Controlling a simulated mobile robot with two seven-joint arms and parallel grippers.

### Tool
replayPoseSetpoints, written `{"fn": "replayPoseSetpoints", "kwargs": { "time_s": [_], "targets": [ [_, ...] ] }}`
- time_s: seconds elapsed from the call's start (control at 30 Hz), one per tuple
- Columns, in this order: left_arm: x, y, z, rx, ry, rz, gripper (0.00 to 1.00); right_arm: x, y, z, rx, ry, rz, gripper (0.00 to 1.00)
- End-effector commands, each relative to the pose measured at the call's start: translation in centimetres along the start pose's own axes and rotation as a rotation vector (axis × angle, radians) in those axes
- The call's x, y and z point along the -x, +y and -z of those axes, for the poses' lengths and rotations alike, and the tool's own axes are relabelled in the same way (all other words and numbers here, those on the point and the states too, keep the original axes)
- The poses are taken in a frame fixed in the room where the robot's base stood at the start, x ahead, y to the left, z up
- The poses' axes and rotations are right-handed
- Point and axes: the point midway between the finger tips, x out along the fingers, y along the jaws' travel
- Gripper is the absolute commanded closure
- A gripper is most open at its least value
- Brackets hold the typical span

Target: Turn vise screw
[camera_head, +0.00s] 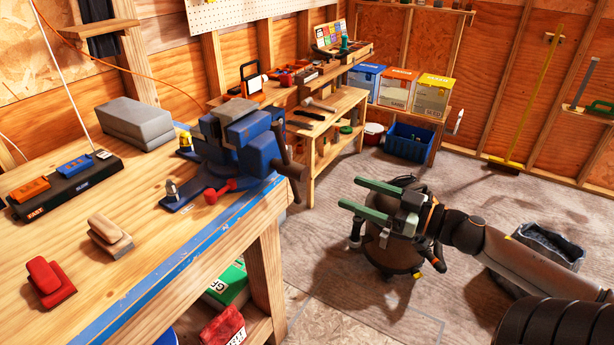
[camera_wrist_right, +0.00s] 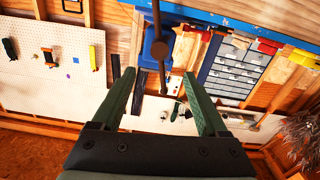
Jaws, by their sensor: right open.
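The blue vise (camera_head: 262,148) with grey jaws is mounted at the edge of the wooden workbench. Its dark screw handle (camera_head: 296,172) sticks out on the right side, over the floor. My right gripper (camera_head: 349,193) has two green fingers, open and empty. They point left at the handle from a short gap to its right, not touching. In the right wrist view the round dark screw end and long handle bar (camera_wrist_right: 162,72) appear between the spread fingers (camera_wrist_right: 158,74), with the blue vise body (camera_wrist_right: 148,42) behind. My left gripper is not in view.
The workbench (camera_head: 150,230) also holds a red block (camera_head: 48,280), a wooden-topped block (camera_head: 108,235), a black tray (camera_head: 66,182) and a grey case (camera_head: 134,122). A lower bench (camera_head: 345,100) stands behind the vise.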

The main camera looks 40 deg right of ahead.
Motion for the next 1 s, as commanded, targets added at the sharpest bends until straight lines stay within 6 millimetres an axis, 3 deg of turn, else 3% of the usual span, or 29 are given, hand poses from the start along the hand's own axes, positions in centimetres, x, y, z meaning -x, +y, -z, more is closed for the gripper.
{"fn": "replayPoseSetpoints", "kwargs": {
  "time_s": [0.17,0.6,1.0],
  "targets": [
    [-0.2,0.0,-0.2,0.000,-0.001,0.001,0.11,-1.2,0.0,0.0,-0.013,0.004,0.002,0.23],
    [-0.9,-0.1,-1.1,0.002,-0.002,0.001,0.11,-7.1,0.0,0.1,-0.009,0.004,0.001,0.23],
    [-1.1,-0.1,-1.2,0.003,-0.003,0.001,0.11,-11.0,0.1,0.1,-0.010,0.003,-0.001,0.23]
  ]
}}
